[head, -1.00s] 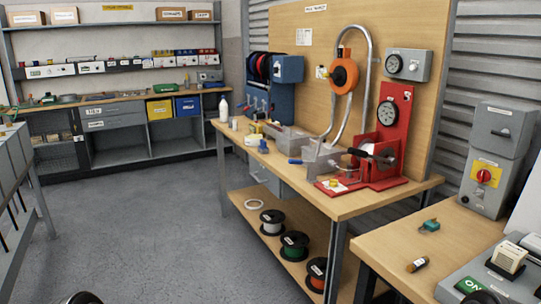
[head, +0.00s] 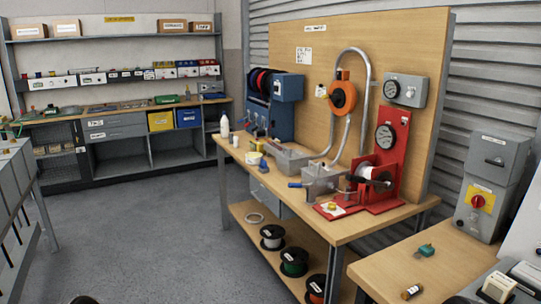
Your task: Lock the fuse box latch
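A grey wall-side box (head: 493,178) stands at the back of the right-hand bench, and I take it to be the fuse box. It has a dark handle-like part (head: 494,162) on its upper front and a red rotary knob (head: 478,201) on a yellow plate lower down. I cannot tell which part is the latch or whether it is locked. Neither gripper can be made out. Only a small dark rounded edge shows at the bottom left of the head view, and nothing is near the box.
The right-hand bench (head: 385,268) also holds a teal-green part (head: 426,250), a small fuse-like cylinder (head: 411,292) and a panel with white switches at the front corner. A wooden workbench (head: 345,222) with a red winding machine (head: 391,160) stands left. Grey floor (head: 150,235) is clear.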

